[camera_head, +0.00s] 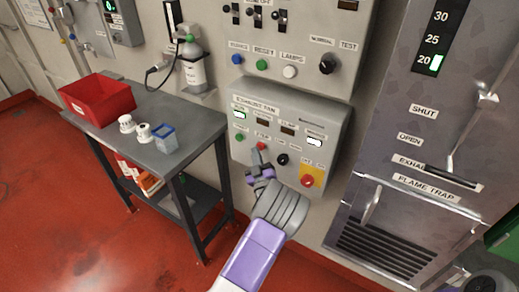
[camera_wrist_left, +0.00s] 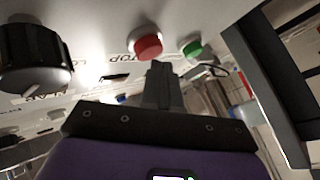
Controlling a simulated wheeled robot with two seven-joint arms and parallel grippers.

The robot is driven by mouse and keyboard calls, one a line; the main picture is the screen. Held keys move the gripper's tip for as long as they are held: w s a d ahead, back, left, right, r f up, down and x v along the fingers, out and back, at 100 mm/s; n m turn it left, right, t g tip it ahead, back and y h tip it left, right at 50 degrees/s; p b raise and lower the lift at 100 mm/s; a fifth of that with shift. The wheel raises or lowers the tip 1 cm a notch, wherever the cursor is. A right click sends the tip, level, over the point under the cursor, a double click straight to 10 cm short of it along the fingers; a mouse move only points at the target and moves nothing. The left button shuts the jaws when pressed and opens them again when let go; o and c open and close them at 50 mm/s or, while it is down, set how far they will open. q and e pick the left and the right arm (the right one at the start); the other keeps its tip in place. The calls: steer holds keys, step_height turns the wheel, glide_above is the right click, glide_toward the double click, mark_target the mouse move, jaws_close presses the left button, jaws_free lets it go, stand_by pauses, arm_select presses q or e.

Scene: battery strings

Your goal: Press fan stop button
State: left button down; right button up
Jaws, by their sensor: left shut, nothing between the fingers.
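The grey exhaust fan panel (camera_head: 285,102) is on the wall, with a green button (camera_head: 240,137), a red button (camera_head: 262,146) and a black knob (camera_head: 282,159) in a row. My left gripper (camera_head: 257,157) is shut and empty, its tip just below the red button. In the left wrist view the shut fingertips (camera_wrist_left: 157,68) point at the panel close to the red button (camera_wrist_left: 148,46). The green button (camera_wrist_left: 193,49) is to its right and the black knob (camera_wrist_left: 34,58) to its left. I cannot tell whether the tip touches the red button. My right gripper is out of view.
A red mushroom button (camera_head: 307,181) on a yellow plate is at the panel's lower right. A control box (camera_head: 345,80) is above the panel. A grey table (camera_head: 190,122) with a red bin (camera_head: 98,98) stands left; a flame trap cabinet (camera_head: 395,205) is on the right.

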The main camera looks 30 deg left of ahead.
arm_select(q)
steer(key=shift+w+b, duration=0.45)
steer(key=shift+w, duration=0.2)
stand_by(0.8)
steer(key=shift+s, duration=0.1)
stand_by(0.4)
steer(key=shift+s, duration=0.95)
steer(key=shift+s+a, duration=0.15)
steer(key=shift+s, duration=1.15)
steer(key=shift+s+a, duration=0.1)
steer(key=shift+s, duration=1.15)
